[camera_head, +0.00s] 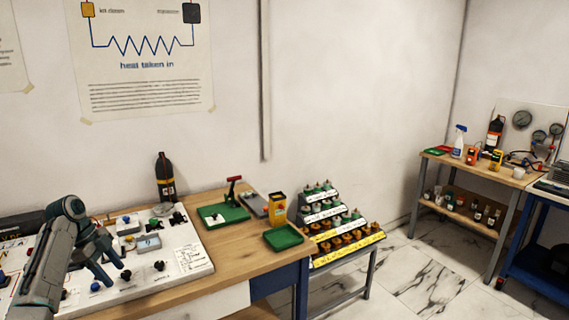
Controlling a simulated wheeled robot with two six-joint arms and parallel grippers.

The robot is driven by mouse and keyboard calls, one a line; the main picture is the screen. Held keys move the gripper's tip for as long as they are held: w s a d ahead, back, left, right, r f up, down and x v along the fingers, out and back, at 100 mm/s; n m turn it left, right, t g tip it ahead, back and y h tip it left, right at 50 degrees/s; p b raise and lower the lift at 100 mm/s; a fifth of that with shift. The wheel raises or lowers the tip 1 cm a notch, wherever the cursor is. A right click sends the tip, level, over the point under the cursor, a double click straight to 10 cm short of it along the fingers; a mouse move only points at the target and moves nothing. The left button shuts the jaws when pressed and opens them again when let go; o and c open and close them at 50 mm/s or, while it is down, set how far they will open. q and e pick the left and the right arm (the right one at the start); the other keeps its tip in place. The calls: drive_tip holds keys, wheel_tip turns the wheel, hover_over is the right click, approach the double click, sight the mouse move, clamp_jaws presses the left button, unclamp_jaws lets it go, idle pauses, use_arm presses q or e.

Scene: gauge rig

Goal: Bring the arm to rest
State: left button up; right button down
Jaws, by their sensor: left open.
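My left arm comes in from the lower left, and my left gripper (112,276) is over the white board (190,262) on the wooden bench (232,247). Its fingers point down and toward the right, and they are apart with nothing seen between them. A blue knob and several dark knobs sit on the board near the fingers. Whether the fingertips touch the board cannot be told. My right gripper is not in view.
A dark bottle (165,180), green trays (283,237) and a yellow box (277,207) stand on the bench. A stepped rack (345,235) of small parts stands right of it. A second bench (480,168) with gauges is far right. Marble floor (415,275) between is clear.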

use_arm(q)
drive_tip(key=s+d+f+n+y, duration=0.25)
drive_tip(key=s+d+f, duration=0.4)
drive_tip(key=f, duration=0.35)
drive_tip(key=s+d+f+n+y, duration=0.1)
drive_tip(key=s+d+f+n, duration=0.3)
drive_tip(key=s+d+f, duration=0.5)
drive_tip(key=s+d+f+n+t, duration=0.2)
drive_tip(key=s+f+n, duration=0.2)
drive_tip(key=s, duration=0.9)
drive_tip(key=s+d+r+n+t+y, duration=0.1)
drive_tip(key=s+d+r+n, duration=0.15)
drive_tip(key=s, duration=0.45)
drive_tip(key=s+d+r+n+y, duration=0.1)
drive_tip(key=s+r+n, duration=0.2)
drive_tip(key=s, duration=0.4)
drive_tip(key=a+f+g, duration=0.1)
drive_tip(key=a+f, duration=0.2)
drive_tip(key=f, duration=2.8)
drive_tip(key=s+a+f+g, duration=0.1)
drive_tip(key=s+f, duration=1.7)
drive_tip(key=f, duration=0.1)
drive_tip(key=shift+a, duration=0.15)
